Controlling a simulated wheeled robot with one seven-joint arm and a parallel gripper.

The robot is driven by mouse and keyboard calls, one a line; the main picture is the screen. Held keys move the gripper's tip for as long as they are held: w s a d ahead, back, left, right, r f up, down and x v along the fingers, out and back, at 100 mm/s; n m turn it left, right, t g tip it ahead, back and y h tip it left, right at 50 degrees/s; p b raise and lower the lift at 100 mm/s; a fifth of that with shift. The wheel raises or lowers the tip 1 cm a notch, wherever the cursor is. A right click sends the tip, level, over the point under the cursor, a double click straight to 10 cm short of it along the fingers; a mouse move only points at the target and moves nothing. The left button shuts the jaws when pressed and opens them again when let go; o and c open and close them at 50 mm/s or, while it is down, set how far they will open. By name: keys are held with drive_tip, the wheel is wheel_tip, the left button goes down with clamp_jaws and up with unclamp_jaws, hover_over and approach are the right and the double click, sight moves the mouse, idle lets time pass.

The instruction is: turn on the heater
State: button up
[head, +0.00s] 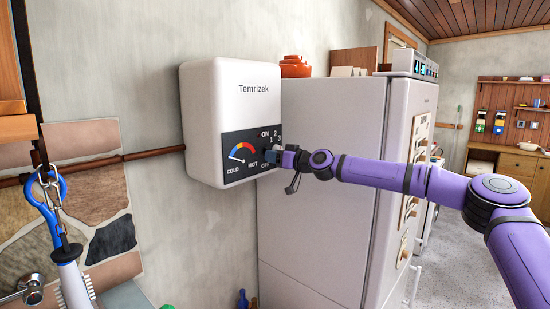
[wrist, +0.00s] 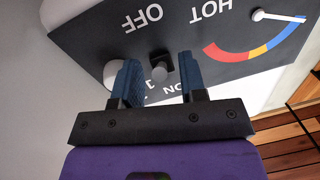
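The heater (head: 218,98) is a white box marked "Temrizek" on the wall, in the middle of the head view. Its dark control panel (head: 237,166) has a cold-to-hot gauge and ON, OFF and number marks; it shows upside down in the wrist view (wrist: 190,62). A small knob (wrist: 160,69) sits on the panel near the OFF mark. My gripper (wrist: 160,82) is open, its two blue fingers on either side of the knob with gaps visible. In the head view my gripper (head: 276,157) is at the panel's right side and hides the knob.
A white fridge (head: 318,180) stands just right of the heater, close behind my arm. A brown pipe (head: 110,160) runs along the wall to the heater. A blue-handled item (head: 50,195) hangs at the left front. Orange containers (head: 295,67) sit on top of the fridge.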

sight(274, 144)
clamp_jaws()
drive_tip(key=shift+r, duration=0.15)
drive_tip(key=shift+w+a+r+m+g+h, duration=0.1)
drive_tip(key=shift+r+g+h, duration=0.55)
drive_tip(key=shift+g+h, duration=0.6)
drive_tip(key=shift+a+r+m+g+h, duration=0.1)
drive_tip(key=shift+r+g+h, duration=0.65)
drive_tip(key=shift+h, duration=0.95)
drive_tip(key=shift+w+r+m+g+h, duration=0.1)
drive_tip(key=shift+r+g+h, duration=0.4)
drive_tip(key=shift+g+h, duration=0.85)
drive_tip(key=shift+h, duration=0.3)
